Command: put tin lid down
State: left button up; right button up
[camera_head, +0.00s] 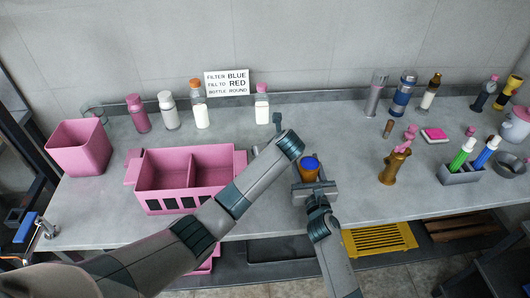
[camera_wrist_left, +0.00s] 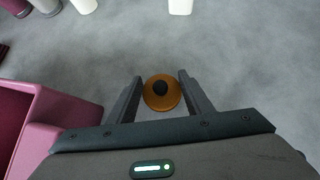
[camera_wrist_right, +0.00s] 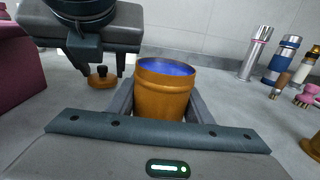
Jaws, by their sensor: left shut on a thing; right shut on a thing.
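The tin lid is an orange disc with a black knob; it shows in the left wrist view (camera_wrist_left: 161,104) and in the right wrist view (camera_wrist_right: 102,82). My left gripper (camera_wrist_left: 161,80) points down with its fingers on either side of the lid, shut on it. The lid is level and low over the counter; I cannot tell whether it touches. In the head view my left forearm hides the lid. My right gripper (camera_head: 308,183) is shut on the orange tin (camera_wrist_right: 162,95), which is upright, open-topped and blue inside (camera_head: 310,163).
A pink divided bin (camera_head: 178,205) stands left of the lid, close to my left gripper. A white bottle with a pink cap (camera_head: 262,105) stands behind. A brass pepper-mill-like item (camera_head: 394,168) is right of the tin. The grey counter (camera_head: 345,150) is clear between them.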

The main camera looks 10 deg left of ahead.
pick_arm(q)
notch_tip(320, 180, up, 9)
dwell(0.4)
jog(key=shift+d, duration=0.1)
dwell(0.3)
jog(key=w+d+m+h, duration=0.3)
jog(key=w+d+m, duration=0.1)
jog(key=d, duration=0.7)
jog(key=w+d+m+t+h, duration=0.1)
jog(key=w+d+m+h, duration=0.2)
jog(key=d, duration=0.8)
jog(key=shift+w+d+m+h, duration=0.2)
jog(key=shift+w+m+h, duration=0.2)
jog(key=shift+w+m, duration=0.45)
jog(key=shift+s, duration=0.15)
jog(key=shift+f, duration=2.8)
jog(key=shift+f, duration=2.1)
